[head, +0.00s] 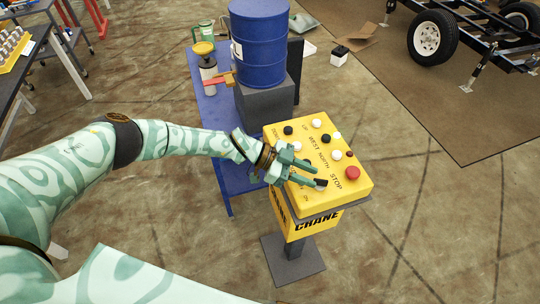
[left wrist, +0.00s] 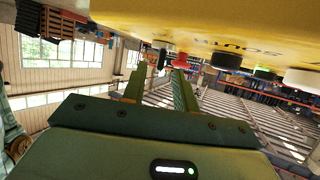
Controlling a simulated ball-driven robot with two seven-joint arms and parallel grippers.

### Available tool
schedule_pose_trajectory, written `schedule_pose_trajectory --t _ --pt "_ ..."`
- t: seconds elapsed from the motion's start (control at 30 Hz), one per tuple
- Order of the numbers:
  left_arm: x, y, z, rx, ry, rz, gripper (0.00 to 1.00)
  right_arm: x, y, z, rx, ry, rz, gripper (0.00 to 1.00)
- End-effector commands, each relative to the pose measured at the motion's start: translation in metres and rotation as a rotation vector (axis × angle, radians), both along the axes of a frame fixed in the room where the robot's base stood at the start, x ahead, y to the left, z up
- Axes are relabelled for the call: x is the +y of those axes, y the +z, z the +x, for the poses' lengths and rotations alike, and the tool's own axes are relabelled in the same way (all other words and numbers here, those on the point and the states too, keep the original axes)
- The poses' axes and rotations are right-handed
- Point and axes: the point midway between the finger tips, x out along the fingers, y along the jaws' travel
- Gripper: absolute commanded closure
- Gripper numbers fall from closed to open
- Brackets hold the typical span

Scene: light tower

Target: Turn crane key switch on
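The yellow crane control box (head: 351,197) stands on a post, with a red STOP button (head: 352,173) and several black and white buttons on its sloped top. My left gripper (head: 314,175) is over the front left part of the top, near the "ON" lettering, with its fingers apart. A small dark piece (head: 320,184) at its fingertips looks like the key switch; the fingers partly hide it. In the left wrist view a dark knob (left wrist: 162,58) shows between the finger ends, and I cannot tell whether they touch it. My right gripper is out of view.
A blue table (head: 212,120) with a blue barrel (head: 259,45) on a grey block stands just behind the box. A wheeled trailer frame (head: 470,35) is at the far right. The floor right of the box is clear.

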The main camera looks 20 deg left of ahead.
Motion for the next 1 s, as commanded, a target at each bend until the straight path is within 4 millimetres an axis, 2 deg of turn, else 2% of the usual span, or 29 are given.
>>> schedule_pose_trajectory --t 0.03,0.2,0.43,0.6,1.0 --pt "0.014 0.006 0.0 -0.001 0.004 0.003 0.71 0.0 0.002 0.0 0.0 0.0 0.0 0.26" --pt "0.058 0.024 -0.004 -0.003 0.004 0.002 0.71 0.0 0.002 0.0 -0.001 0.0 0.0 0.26" --pt "0.102 0.042 -0.008 -0.002 0.002 0.001 0.71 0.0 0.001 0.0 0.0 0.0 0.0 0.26" --pt "0.115 0.048 -0.01 -0.001 0.0 0.001 0.71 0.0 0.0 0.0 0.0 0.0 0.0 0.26" --pt "0.117 0.049 -0.01 -0.001 0.0 0.001 0.71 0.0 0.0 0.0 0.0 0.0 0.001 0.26"
